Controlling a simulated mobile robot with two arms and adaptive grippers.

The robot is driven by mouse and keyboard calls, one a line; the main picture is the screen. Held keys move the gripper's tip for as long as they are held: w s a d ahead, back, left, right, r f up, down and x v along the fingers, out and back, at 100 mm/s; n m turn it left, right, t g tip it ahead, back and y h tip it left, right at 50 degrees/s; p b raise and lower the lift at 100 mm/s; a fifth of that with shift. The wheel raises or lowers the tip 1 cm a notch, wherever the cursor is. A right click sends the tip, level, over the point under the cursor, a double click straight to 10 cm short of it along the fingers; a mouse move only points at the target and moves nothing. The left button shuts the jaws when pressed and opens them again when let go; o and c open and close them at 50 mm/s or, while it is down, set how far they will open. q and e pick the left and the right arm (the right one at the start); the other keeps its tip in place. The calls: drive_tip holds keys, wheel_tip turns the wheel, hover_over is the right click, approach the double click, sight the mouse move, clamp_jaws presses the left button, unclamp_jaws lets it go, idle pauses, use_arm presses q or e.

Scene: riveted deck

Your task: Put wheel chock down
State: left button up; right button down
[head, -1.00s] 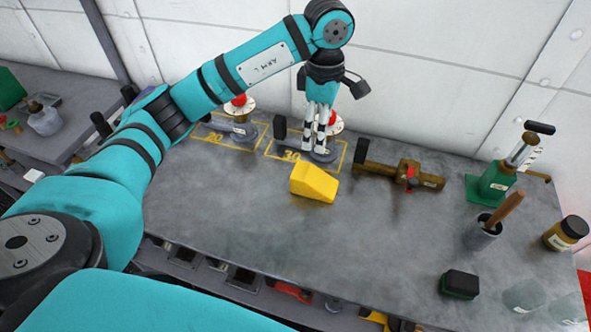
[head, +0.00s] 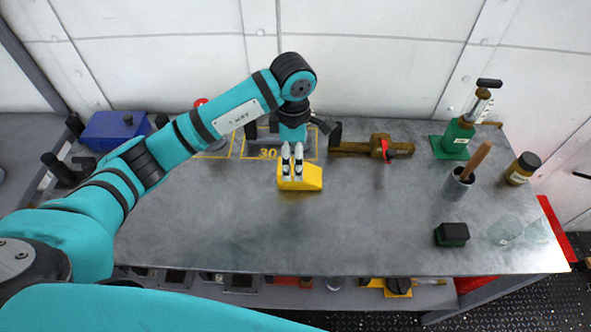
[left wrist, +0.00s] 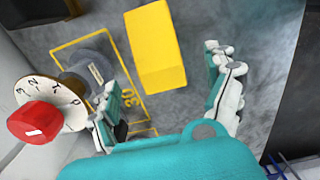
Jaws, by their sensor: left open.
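The yellow wheel chock (head: 312,178) rests on the grey worktop, just in front of the yellow outline marked 30. It also shows in the left wrist view (left wrist: 156,50), ahead of and between the spread fingers. My left gripper (head: 292,160) is open and points down at the chock, overlapping its back left part in the head view. Whether a finger touches the chock I cannot tell. My right gripper is not in view.
A brown tool with a red part (head: 375,147) lies right of the chock. A green pump-like device (head: 458,135), a cup with a wooden handle (head: 458,184) and a dark green block (head: 452,234) stand farther right. A red knob with a dial (left wrist: 35,120) is beside the gripper.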

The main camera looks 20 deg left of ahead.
use_arm(q)
drive_tip(key=shift+f, duration=0.8)
drive_tip(key=shift+d+f+p, duration=0.1)
drive_tip(key=shift+f+p, duration=0.1)
drive_tip(key=shift+p, duration=0.1)
wheel_tip(320, 180, down, 4)
drive_tip(key=shift+w+d+f+p, duration=0.1)
drive_tip(key=shift+f+p, duration=0.15)
drive_tip(key=shift+p, duration=0.7)
drive_tip(key=shift+f, duration=0.2)
drive_tip(key=shift+c, duration=0.6)
drive_tip(key=shift+w, duration=0.1)
drive_tip(key=c, duration=1.4)
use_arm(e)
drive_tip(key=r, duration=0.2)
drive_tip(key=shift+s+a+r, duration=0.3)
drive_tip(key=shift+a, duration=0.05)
